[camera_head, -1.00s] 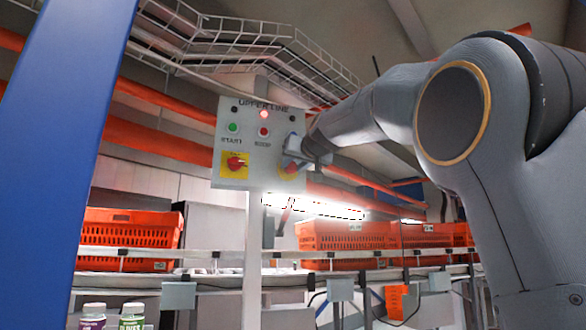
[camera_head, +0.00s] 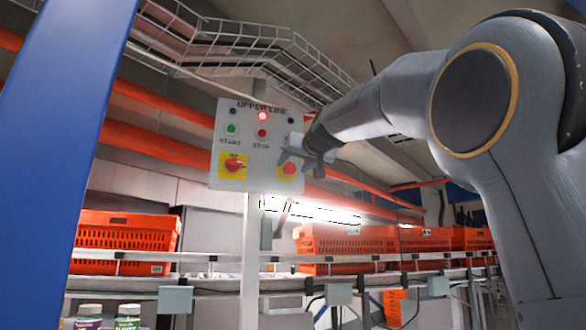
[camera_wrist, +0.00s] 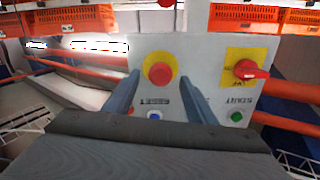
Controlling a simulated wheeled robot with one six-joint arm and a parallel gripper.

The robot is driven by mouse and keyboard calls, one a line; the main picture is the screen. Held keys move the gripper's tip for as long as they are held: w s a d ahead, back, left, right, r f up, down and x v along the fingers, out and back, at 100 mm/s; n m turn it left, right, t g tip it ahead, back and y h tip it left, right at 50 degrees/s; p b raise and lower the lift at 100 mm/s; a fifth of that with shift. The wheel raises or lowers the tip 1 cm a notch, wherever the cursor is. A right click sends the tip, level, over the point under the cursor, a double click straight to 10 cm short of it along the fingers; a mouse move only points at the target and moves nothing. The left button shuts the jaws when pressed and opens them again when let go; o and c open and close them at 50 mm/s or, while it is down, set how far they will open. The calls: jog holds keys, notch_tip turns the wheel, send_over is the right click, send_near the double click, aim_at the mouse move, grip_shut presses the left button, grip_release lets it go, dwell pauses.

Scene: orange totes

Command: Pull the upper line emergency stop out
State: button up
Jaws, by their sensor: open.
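The upper line control panel (camera_head: 243,147) is a pale box on a white post, labelled "UPPER LINE". Its emergency stop (camera_head: 289,168) is a round red button on a yellow plate at the panel's lower right. In the wrist view the emergency stop (camera_wrist: 160,73) shows upside down, ahead of and between my two blue-grey fingers. My gripper (camera_wrist: 160,92) is open and empty, apart from the button. In the head view my gripper (camera_head: 290,157) is in front of the panel's right side, partly covering the area around the button.
A red rotary switch (camera_head: 234,165) on a yellow plate sits left of the emergency stop. Green start (camera_head: 231,128) and red stop (camera_head: 262,132) buttons are above. Orange totes (camera_head: 123,234) stand on a conveyor behind. A blue post (camera_head: 62,130) rises at left.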

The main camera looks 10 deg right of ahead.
jog(key=s+b, duration=0.2)
jog(key=s, duration=0.4)
jog(key=shift+s+d, duration=0.15)
jog(key=shift+d, duration=0.2)
jog(key=shift+s+f, duration=0.1)
